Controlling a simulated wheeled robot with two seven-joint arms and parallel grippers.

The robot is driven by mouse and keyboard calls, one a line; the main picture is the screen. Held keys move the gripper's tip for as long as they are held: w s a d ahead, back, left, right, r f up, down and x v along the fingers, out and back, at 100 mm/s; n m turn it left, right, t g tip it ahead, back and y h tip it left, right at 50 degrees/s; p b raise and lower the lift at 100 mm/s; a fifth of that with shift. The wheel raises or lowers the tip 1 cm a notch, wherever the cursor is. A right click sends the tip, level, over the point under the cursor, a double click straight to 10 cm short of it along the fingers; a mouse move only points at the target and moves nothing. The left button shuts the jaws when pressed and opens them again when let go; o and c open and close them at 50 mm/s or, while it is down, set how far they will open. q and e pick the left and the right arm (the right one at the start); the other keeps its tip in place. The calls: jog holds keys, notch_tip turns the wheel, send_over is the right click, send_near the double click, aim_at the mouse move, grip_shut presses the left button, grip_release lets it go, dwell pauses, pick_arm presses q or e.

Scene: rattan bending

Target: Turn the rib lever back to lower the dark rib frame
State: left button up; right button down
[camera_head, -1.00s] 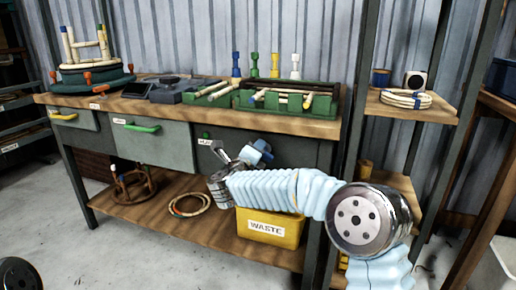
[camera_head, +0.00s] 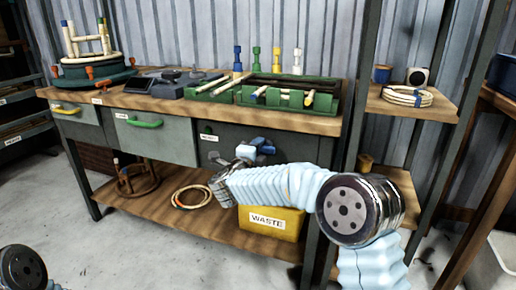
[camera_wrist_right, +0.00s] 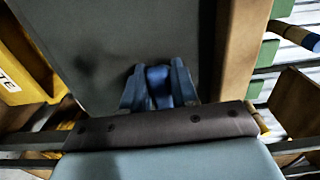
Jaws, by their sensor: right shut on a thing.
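My right gripper (camera_head: 264,147) is at the dark front panel of the workbench, above the yellow waste bin. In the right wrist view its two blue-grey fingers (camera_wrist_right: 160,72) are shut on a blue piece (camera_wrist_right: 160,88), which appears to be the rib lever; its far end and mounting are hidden. The dark rib frame (camera_head: 298,80) is at the green fixture (camera_head: 222,97) on the bench top, well above the gripper; its exact height is hard to tell. My left gripper is out of view; only part of my left arm shows at lower left.
The workbench (camera_head: 120,100) has drawers with yellow and green handles. The yellow waste bin (camera_head: 290,222) and a rattan coil (camera_head: 192,197) are on its lower shelf. A shelf post (camera_head: 352,120) stands close to the right arm. The floor in front is clear.

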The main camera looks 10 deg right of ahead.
jog(key=shift+f, duration=0.1)
jog(key=c, duration=1)
grip_release()
jog(key=shift+o, duration=0.2)
jog(key=v, duration=1.4)
jog(key=shift+b, duration=0.4)
